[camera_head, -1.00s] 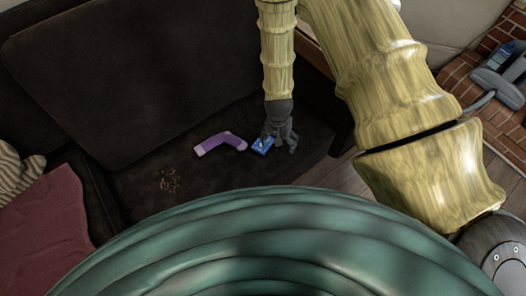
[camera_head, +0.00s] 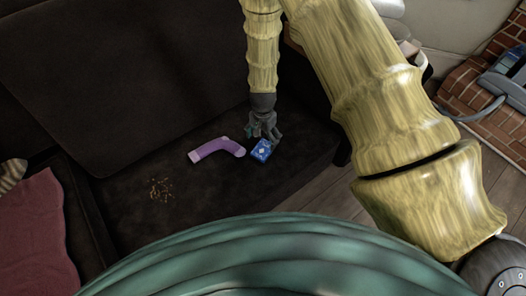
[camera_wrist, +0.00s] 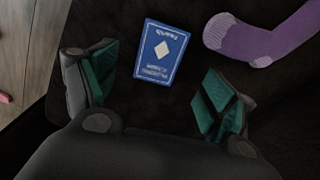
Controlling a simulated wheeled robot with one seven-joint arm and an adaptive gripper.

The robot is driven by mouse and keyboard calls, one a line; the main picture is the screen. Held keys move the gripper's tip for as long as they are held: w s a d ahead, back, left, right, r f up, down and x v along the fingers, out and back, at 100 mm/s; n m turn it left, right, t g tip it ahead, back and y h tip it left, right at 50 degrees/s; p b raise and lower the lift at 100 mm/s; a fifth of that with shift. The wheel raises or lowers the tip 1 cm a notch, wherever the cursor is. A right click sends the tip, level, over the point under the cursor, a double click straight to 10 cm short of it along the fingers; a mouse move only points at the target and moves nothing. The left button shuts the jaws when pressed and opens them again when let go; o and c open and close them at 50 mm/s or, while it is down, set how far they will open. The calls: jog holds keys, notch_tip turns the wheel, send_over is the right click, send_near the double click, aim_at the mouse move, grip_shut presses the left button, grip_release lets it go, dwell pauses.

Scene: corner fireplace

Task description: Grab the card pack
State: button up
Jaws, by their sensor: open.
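The card pack (camera_head: 262,150) is a blue box with a white border and a white diamond. It lies flat on the dark sofa seat, to the right of a purple sock. In the wrist view the card pack (camera_wrist: 160,51) lies ahead of my gripper (camera_wrist: 158,95), between the lines of its two green-padded fingers and a little beyond their tips. My gripper (camera_head: 264,134) is open and empty. In the head view it hangs from above, just behind the card pack. I cannot tell the exact height of the fingers above the seat.
The purple sock (camera_head: 217,149) lies close by on the dark sofa (camera_head: 120,180); it also shows in the wrist view (camera_wrist: 262,38). Crumbs (camera_head: 160,189) lie on the seat to the left. A dark red cloth (camera_head: 38,235) is at the far left. A brick hearth (camera_head: 480,90) is at the right.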

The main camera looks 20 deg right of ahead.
aim_at(263, 149)
jog(key=shift+f+b, duration=0.85)
jog(key=shift+f, duration=2.6)
jog(key=c, duration=1.1)
jog(key=shift+r, duration=0.1)
jog(key=shift+c, duration=0.2)
